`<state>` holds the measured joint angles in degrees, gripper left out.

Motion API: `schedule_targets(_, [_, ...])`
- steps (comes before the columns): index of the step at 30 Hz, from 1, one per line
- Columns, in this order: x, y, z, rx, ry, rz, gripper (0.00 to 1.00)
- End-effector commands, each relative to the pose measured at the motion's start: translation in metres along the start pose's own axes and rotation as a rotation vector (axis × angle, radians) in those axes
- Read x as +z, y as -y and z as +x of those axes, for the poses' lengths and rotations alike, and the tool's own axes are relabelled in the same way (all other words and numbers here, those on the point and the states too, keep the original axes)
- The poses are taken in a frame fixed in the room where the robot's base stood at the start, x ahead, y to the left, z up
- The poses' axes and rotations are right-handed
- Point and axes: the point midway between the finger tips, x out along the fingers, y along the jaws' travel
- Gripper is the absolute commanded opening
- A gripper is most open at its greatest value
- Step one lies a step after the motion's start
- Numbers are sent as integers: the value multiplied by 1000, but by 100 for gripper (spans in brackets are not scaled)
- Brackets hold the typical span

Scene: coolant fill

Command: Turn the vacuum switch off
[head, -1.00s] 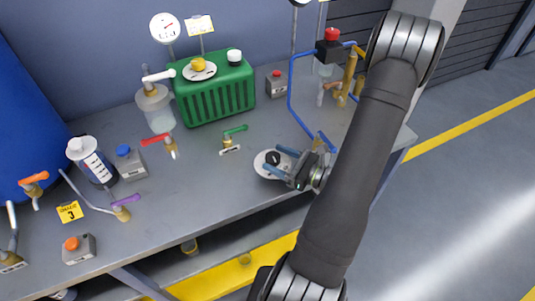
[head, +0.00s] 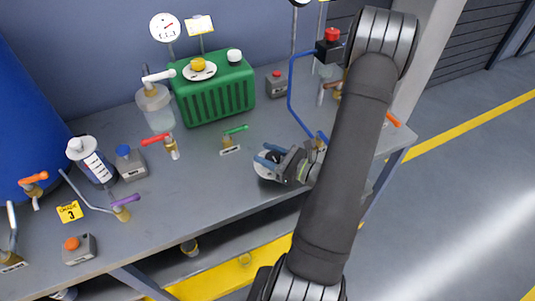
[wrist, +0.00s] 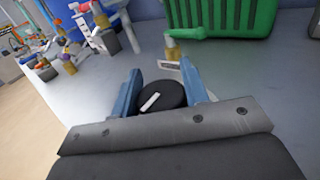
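A black round knob with a white pointer line (wrist: 150,101) sits between my blue fingers in the wrist view. It is on a round white plate (head: 262,170) near the table's front edge. I take it for the vacuum switch, though I can read no label on it. My gripper (head: 266,154) is low over the plate, with one finger on each side of the knob. In the wrist view my gripper (wrist: 161,70) has its fingers apart and looks open. I cannot tell whether they touch the knob. In the head view the gripper partly hides the knob and plate.
A green ribbed tank (head: 217,92) stands at the back. A green-handled valve (head: 228,140) is just behind the knob. A blue pipe frame (head: 290,90) rises to the right. Several valves, button boxes and a bottle (head: 92,160) stand to the left. The front middle table is clear.

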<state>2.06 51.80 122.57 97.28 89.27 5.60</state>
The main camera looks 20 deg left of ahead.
Motion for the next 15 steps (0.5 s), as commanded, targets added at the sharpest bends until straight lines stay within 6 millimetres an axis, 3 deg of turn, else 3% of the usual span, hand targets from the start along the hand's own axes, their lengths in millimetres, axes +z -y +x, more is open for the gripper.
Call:
schedule_targets(5, [0, 0, 0, 41, 2, -2, 18])
schedule_targets(15, [0, -5, 0, 312, 2, -3, 18])
